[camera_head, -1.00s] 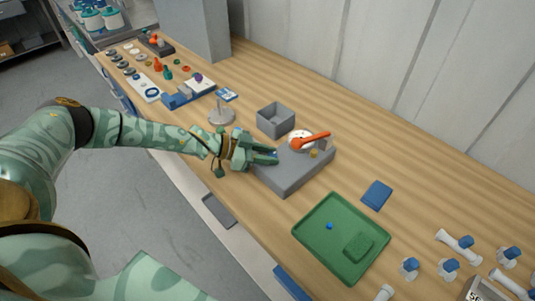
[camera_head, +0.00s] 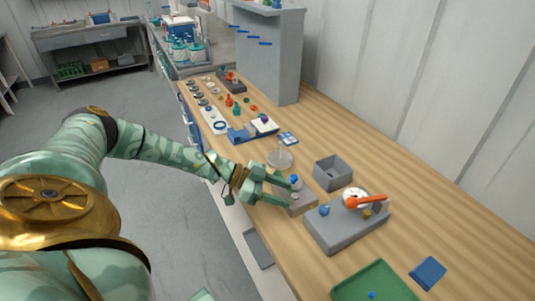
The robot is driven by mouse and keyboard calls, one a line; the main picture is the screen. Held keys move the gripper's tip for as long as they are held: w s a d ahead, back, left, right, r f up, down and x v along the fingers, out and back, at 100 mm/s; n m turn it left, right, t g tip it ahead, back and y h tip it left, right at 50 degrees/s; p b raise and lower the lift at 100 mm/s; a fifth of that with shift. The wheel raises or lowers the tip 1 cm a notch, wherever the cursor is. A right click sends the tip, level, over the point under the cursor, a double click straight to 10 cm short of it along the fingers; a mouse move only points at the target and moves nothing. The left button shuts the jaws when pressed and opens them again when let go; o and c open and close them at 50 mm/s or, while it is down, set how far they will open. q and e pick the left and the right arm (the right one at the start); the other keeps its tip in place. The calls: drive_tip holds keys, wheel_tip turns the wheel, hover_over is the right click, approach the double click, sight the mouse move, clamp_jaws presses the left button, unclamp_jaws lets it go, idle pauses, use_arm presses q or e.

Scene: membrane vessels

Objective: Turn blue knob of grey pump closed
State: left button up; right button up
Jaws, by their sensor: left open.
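The grey pump (camera_head: 345,232) stands on the wooden bench right of the picture's middle. Its blue knob (camera_head: 324,210) sits on its top near the left end. A white round gauge (camera_head: 350,193) and an orange lever (camera_head: 372,201) are on its far right part. My left gripper (camera_head: 282,190) is open, to the left of the pump and apart from the blue knob. Its fingers are over or beside a small grey block (camera_head: 302,207) with a blue-topped piece (camera_head: 295,181); contact cannot be told. My right gripper is not in view.
A grey open box (camera_head: 332,173) stands behind the pump, and a clear round stand (camera_head: 279,159) beyond my gripper. A green tray (camera_head: 375,283) and a blue pad (camera_head: 428,273) lie nearer. Small parts crowd the bench's far end. The bench's right side is mostly clear.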

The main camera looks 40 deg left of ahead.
use_arm(q)
drive_tip(key=v, duration=0.4)
idle(0.4)
